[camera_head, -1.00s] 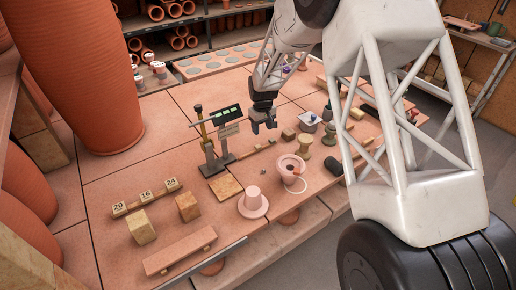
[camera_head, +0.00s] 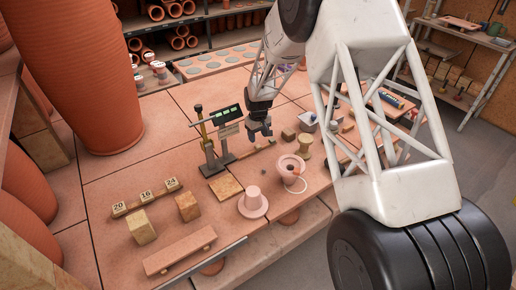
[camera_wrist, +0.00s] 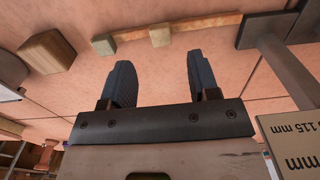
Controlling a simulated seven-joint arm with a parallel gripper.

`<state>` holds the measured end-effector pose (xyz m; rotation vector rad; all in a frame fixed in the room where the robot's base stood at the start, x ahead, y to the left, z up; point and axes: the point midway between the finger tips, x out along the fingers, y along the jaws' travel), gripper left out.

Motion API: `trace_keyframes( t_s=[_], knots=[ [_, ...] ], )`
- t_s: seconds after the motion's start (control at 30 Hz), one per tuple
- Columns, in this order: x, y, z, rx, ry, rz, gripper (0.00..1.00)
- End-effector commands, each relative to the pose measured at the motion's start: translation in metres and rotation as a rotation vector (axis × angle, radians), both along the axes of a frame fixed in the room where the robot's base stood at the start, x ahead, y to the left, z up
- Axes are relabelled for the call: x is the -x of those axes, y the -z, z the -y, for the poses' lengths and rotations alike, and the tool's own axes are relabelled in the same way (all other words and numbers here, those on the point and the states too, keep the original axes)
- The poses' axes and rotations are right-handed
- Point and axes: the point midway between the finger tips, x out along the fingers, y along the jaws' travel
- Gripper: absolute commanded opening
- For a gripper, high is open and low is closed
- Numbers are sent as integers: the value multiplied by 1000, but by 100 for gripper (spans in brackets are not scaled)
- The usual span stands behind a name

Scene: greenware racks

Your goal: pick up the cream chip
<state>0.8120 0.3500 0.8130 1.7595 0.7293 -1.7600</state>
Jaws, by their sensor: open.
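The cream chip (camera_wrist: 160,36) shows in the wrist view on a thin wooden strip (camera_wrist: 205,23). A grey-green chip (camera_wrist: 104,44) sits to its left on the same strip. My gripper (camera_wrist: 162,78) is open, with nothing between its dark fingers. In the wrist view the cream chip appears beyond the fingertips, between their directions, and apart from them. In the head view my gripper (camera_head: 260,134) hangs above the table near the strip, right of the gauge stand; the chips there are too small to tell apart.
The gauge stand (camera_head: 222,150) with its dark display is close on the left. A wooden block (camera_wrist: 47,52) stands near the strip's end. A pink flanged pot (camera_head: 253,203), a pink funnel-like pot (camera_head: 291,170) and a spool (camera_head: 305,144) stand nearer the front. Numbered tiles (camera_head: 146,195) are at left.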

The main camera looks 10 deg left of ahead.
Motion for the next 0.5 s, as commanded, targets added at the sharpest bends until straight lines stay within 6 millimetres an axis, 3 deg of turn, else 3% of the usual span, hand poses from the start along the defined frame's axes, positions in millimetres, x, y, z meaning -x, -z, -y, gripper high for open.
trace_keyframes(
  t_s=[0.5],
  knots=[
    [1, 9, 0, 1, 0, -1, 55]
  ],
)
